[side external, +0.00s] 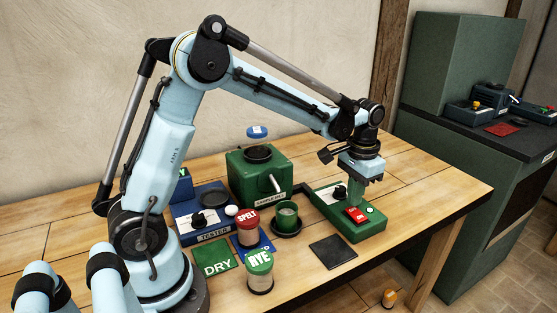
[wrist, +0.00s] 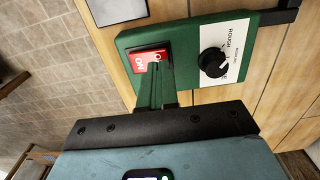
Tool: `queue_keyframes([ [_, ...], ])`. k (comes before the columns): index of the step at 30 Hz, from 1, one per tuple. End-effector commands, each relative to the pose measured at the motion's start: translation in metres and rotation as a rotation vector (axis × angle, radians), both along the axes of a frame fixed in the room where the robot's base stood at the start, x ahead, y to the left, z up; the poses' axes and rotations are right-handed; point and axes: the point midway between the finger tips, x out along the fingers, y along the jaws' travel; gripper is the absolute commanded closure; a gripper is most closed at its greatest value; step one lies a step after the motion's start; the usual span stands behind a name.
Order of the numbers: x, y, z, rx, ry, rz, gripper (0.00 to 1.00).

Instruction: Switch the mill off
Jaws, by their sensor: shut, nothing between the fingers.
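The green control box (side external: 372,232) stands at the right of the table and carries a red rocker switch (side external: 357,215).
A green cup (side external: 287,214) stands on a dark saucer before the mill. The RYE jar (side external: 260,275), SPELT jar (side external: 247,232) and blue tester (side external: 213,232) are further left. A dark square plate (side external: 333,252) lies in front of the control box. The table's right end is clear.

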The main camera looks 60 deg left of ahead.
Motion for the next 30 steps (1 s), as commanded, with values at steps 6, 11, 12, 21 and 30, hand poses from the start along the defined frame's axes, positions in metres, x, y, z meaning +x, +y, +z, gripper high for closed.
queue_keyframes([
  [6, 0.0, 0.0, -0.003, 0.0, 0.0, 0.0, 1.0],
  [11, 0.0, 0.0, -0.005, 0.0, 0.0, 0.0, 1.0],
  [12, 0.0, 0.0, -0.006, 0.0, 0.0, 0.0, 1.0],
  [21, 0.0, 0.0, -0.01, 0.0, 0.0, 0.0, 1.0],
  [30, 0.0, 0.0, -0.014, 0.0, 0.0, 0.0, 1.0],
])
